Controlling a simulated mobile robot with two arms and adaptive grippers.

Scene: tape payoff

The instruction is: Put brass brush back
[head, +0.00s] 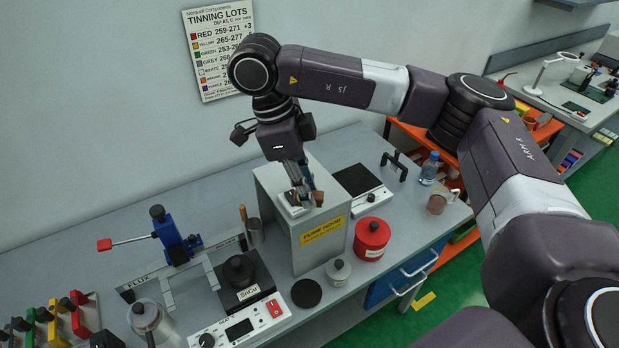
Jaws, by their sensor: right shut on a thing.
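My right gripper (304,192) reaches down from the upper middle to the top of the grey fume hood box (322,246). It is shut on a small brown thing (318,199), which looks like the brass brush. The fingers hide much of it, and I cannot tell whether it touches the hood top. A metal cup (254,234) stands left of the hood with a wooden handle (243,214) sticking up from it. My left gripper is not in view.
A blue press (172,236) with a red-tipped lever stands left. A solder pot (239,270) sits in front of the cup. The bench behind the press is clear.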

